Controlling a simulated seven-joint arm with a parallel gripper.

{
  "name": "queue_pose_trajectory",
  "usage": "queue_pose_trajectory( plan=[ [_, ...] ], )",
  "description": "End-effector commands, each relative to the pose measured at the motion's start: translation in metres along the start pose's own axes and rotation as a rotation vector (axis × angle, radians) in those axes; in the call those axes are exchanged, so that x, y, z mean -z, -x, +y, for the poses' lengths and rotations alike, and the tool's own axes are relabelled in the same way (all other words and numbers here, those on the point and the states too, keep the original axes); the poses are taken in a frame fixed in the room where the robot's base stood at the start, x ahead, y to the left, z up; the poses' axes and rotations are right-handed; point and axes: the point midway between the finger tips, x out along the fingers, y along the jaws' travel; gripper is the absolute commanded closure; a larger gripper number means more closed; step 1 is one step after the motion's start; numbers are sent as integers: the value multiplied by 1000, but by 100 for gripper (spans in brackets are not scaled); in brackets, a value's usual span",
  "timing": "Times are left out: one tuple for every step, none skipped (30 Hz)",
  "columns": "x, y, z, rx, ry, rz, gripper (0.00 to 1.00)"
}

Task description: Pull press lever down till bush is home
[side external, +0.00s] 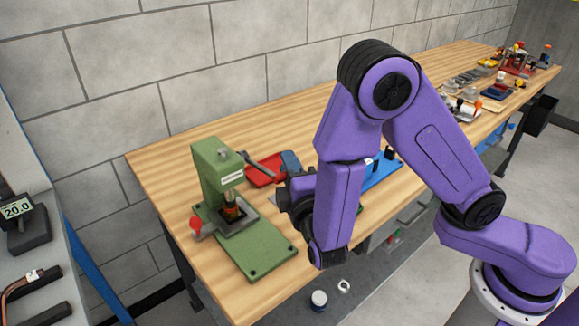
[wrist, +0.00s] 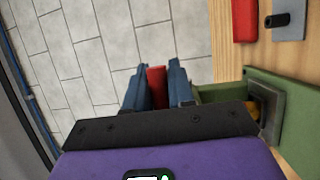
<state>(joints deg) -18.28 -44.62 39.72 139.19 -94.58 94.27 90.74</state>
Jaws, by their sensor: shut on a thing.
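The green press (side external: 215,180) stands on the bench, its flat base towards the camera. My gripper (side external: 290,162) is to the right of the press head. A copper-orange piece (side external: 231,212), seemingly the bush and tube, stands under the ram. How deep the bush sits is too small to tell. In the wrist view this part (wrist: 254,108) is mostly hidden by my gripper body.
A red knob (side external: 196,223) sticks out left of the press. Several small parts lie at the far right. A block wall backs the bench.

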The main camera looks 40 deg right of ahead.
Motion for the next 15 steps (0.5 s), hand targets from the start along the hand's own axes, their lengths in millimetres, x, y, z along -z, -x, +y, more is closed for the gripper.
queue_pose_trajectory(
  plan=[
    [0, 2, 0, -1, 4, 3, 100],
    [0, 2, 0, -1, 4, 3, 100],
    [0, 2, 0, -1, 4, 3, 100],
    [0, 2, 0, -1, 4, 4, 100],
    [0, 2, 0, -1, 4, 4, 74],
    [0, 2, 0, -1, 4, 4, 60],
    [0, 2, 0, 0, 4, 4, 56],
    [0, 2, 0, 0, 4, 3, 56],
    [0, 2, 0, 0, 3, 3, 56],
    [0, 2, 0, 0, 3, 3, 56],
    [0, 1, 0, 0, 3, 3, 56],
    [0, 1, 0, 1, 2, 2, 56],
    [0, 1, 0, 1, 2, 2, 56],
    [0, 1, 0, 1, 2, 2, 56],
    [0, 1, 0, 1, 2, 2, 56]
  ],
)
